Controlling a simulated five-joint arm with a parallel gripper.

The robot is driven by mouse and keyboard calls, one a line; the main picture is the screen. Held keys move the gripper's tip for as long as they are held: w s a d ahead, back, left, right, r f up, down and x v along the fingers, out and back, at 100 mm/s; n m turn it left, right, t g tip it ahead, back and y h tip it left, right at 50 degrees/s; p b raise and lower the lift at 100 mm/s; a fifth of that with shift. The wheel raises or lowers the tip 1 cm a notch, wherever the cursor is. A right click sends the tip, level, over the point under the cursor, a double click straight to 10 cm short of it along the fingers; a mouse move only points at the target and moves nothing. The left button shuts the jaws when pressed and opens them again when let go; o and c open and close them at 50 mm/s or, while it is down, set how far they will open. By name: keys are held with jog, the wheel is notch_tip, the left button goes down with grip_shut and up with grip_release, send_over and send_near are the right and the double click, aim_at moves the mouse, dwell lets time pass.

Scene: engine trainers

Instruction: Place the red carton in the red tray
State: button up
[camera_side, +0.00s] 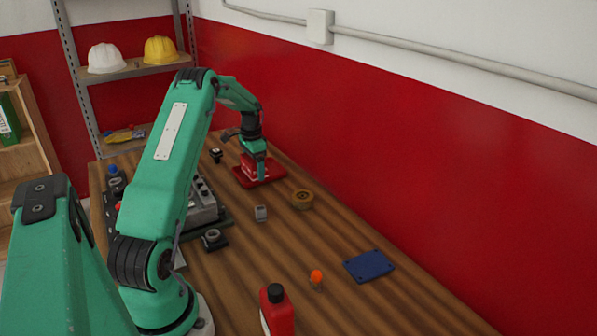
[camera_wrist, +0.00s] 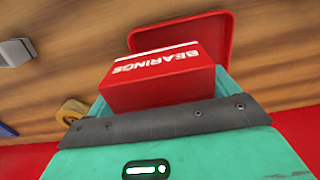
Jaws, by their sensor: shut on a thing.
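The red carton (camera_wrist: 160,80), with a white stripe and the word BEARINGS, is held in my gripper in the wrist view. In the side view the carton (camera_side: 249,166) shows at the red tray. The red tray (camera_side: 274,172) lies flat on the wooden table near the red wall; its rim also shows in the wrist view (camera_wrist: 222,30) behind the carton. My gripper (camera_side: 261,172) is shut on the carton, pointing down over the tray. The fingertips are partly hidden. I cannot tell whether the carton touches the tray floor.
A round tan ring (camera_side: 302,199) and a small grey block (camera_side: 261,213) stand near the tray. A blue plate (camera_side: 369,265), an orange-topped piece (camera_side: 317,278) and a red bottle (camera_side: 277,312) are nearer the front. A grey machine (camera_side: 203,205) stands left.

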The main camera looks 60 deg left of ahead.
jog(key=shift+f, duration=0.25)
jog(key=o, duration=1)
jog(key=shift+f, duration=0.1)
jog(key=shift+o, duration=0.2)
notch_tip(320, 180, up, 12)
jog(key=shift+f, duration=0.1)
jog(key=shift+r, duration=0.5)
